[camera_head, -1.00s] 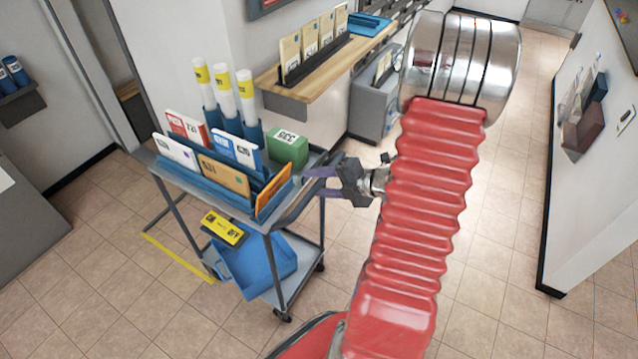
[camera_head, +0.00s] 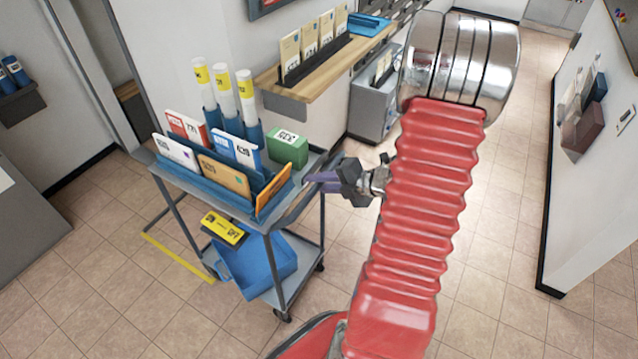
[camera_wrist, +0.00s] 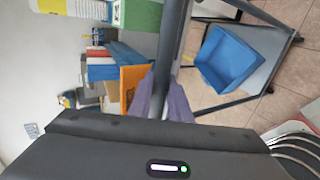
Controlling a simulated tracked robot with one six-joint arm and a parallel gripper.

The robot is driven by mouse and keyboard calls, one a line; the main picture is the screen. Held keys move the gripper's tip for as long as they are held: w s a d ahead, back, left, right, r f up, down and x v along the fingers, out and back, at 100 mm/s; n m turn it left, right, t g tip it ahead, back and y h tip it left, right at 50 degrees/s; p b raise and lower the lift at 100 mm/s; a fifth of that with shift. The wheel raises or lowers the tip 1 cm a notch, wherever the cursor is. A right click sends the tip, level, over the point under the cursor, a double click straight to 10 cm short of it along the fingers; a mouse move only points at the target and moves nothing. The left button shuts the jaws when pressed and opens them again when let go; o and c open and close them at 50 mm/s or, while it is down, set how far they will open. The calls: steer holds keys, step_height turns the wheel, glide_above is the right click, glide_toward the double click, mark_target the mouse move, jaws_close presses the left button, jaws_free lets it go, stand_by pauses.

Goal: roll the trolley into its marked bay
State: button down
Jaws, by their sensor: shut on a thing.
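The grey two-shelf trolley (camera_head: 275,228) stands left of my arm in the head view. Its top holds envelopes in blue racks, upright yellow-and-white tubes and a green box (camera_head: 287,146). Its lower shelf holds a blue bin (camera_head: 262,268) with a yellow-and-black label. My gripper (camera_head: 318,182) is at the trolley's right end, shut on the trolley's handle bar (camera_wrist: 171,45), which runs between the purple fingers in the wrist view. A yellow floor line (camera_head: 178,257) shows at the trolley's lower left. The rest of the marking is hidden or out of view.
A wooden counter (camera_head: 330,68) with upright envelopes stands behind the trolley, with a grey cabinet (camera_head: 372,108) by it. A wall corner (camera_head: 130,90) is close behind the trolley's left. Tiled floor is open in front and along the corridor at right.

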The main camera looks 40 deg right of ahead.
steer(key=shift+f, duration=0.1)
steer(key=shift+w+a+f, duration=0.1)
steer(key=shift+w+a, duration=0.8)
steer(key=shift+w, duration=1.55)
steer(key=shift+w+a, duration=0.95)
steer(key=shift+w, duration=1.55)
steer(key=shift+w+a+f, duration=0.1)
steer(key=shift+w+a, duration=0.8)
steer(key=shift+w, duration=1.55)
steer(key=shift+w+a, duration=0.5)
steer(key=shift+w, duration=0.75)
steer(key=shift+w+a, duration=0.45)
steer(key=shift+w, duration=0.8)
steer(key=shift+w+a, duration=0.5)
steer(key=shift+w, duration=0.75)
steer(key=shift+w+a, duration=0.4)
steer(key=shift+w, duration=0.85)
steer(key=shift+w+a, duration=0.45)
steer(key=shift+w, duration=0.75)
steer(key=shift+w+a, duration=0.4)
steer(key=shift+w, duration=0.85)
